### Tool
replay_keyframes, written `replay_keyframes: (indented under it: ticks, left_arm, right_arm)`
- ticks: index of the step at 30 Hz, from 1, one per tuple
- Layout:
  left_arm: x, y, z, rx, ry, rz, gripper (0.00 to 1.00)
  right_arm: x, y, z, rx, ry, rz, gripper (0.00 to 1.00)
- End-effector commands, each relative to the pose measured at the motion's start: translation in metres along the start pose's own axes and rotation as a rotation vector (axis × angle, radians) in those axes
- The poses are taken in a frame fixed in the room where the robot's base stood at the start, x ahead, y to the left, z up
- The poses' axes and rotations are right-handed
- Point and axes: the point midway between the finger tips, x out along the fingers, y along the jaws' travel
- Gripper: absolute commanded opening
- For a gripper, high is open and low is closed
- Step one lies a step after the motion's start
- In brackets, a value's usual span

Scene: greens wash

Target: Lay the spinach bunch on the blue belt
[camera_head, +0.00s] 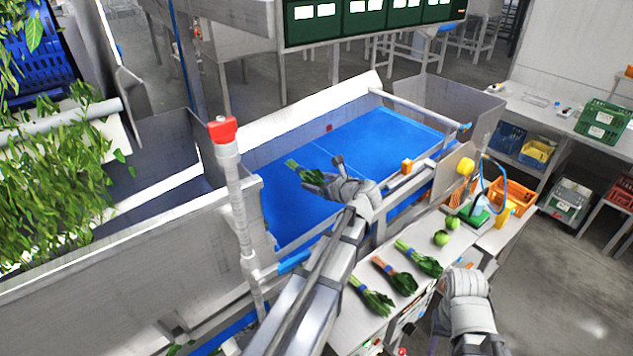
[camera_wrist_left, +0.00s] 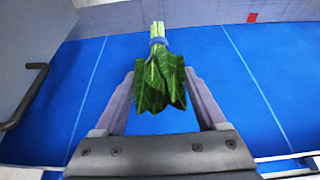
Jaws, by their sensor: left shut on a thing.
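The spinach bunch (camera_head: 305,174) has dark green leaves, pale stems and a blue band. My left gripper (camera_head: 328,182) is shut on it over the blue belt (camera_head: 365,148). In the left wrist view the bunch (camera_wrist_left: 160,78) sits between the two fingers, leaves toward me and stems pointing away. The blue belt (camera_wrist_left: 245,110) fills the ground behind it there; I cannot tell whether the bunch touches it. My right gripper (camera_head: 466,284) is low at the right, beside the bench; its fingers cannot be made out.
Metal walls (camera_head: 300,122) border the belt. A post with a red top (camera_head: 222,130) stands at its left. The belt surface is largely clear.

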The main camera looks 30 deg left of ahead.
Motion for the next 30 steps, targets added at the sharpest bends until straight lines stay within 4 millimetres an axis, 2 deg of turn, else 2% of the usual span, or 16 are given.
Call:
replay_keyframes:
  ticks: [8, 22, 30]
  left_arm:
    - [0.007, 0.0, -0.016, 0.0, 0.0, 0.0, 0.16]
    - [0.026, 0.0, -0.063, 0.0, 0.0, 0.0, 0.16]
    - [0.03, 0.0, -0.072, 0.0, 0.0, 0.0, 0.16]
  right_arm:
    - [0.017, -0.001, -0.001, -0.009, 0.001, 0.001, 0.5]
    - [0.068, -0.006, -0.005, -0.024, 0.003, 0.003, 0.5]
    - [0.077, -0.006, -0.005, -0.022, 0.003, 0.003, 0.5]
